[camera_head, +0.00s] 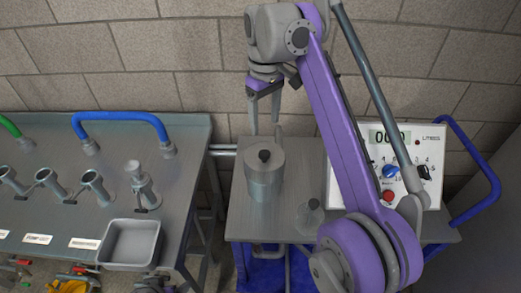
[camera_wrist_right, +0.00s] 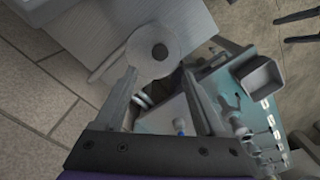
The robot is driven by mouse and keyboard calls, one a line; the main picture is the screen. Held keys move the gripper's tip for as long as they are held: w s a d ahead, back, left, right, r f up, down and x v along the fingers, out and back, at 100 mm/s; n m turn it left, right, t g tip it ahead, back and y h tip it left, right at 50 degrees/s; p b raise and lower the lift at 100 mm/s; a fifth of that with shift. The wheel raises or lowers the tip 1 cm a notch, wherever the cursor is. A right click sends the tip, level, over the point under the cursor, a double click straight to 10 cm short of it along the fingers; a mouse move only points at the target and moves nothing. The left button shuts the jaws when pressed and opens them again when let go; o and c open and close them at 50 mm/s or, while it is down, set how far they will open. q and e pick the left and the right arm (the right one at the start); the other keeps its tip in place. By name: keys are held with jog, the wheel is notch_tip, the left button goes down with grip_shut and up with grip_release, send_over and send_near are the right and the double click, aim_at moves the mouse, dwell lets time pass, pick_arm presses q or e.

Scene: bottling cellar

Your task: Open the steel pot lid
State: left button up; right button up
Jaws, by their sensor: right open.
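The steel pot (camera_head: 264,185) stands upright on a small steel-topped table, left of the control box. Its round lid (camera_head: 276,158) is on it, with a black knob (camera_head: 264,155) in the middle. In the right wrist view the lid (camera_wrist_right: 171,42) and knob (camera_wrist_right: 160,51) show from above, with a handle (camera_wrist_right: 105,66) sticking out to the left. My right gripper (camera_head: 265,124) is open and empty, pointing down above and behind the pot. In the wrist view its spread fingertips (camera_wrist_right: 160,74) frame the near side of the lid, apart from the knob. My left gripper is not in view.
A control box (camera_head: 422,148) with a display and knobs stands right of the pot, partly behind my arm. A small clear flask (camera_head: 310,218) stands front right of the pot. The left bench carries a grey tray (camera_head: 155,246), tube fittings and a blue hose (camera_head: 120,116).

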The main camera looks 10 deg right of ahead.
aim_at(264, 153)
notch_tip(264, 153, down, 9)
jog(key=b, duration=0.2)
jog(key=shift+r+b, duration=0.1)
jog(key=shift+b, duration=0.2)
jog(key=shift+f, duration=0.8)
jog(key=shift+c, duration=0.2)
grip_shut()
dwell(0.4)
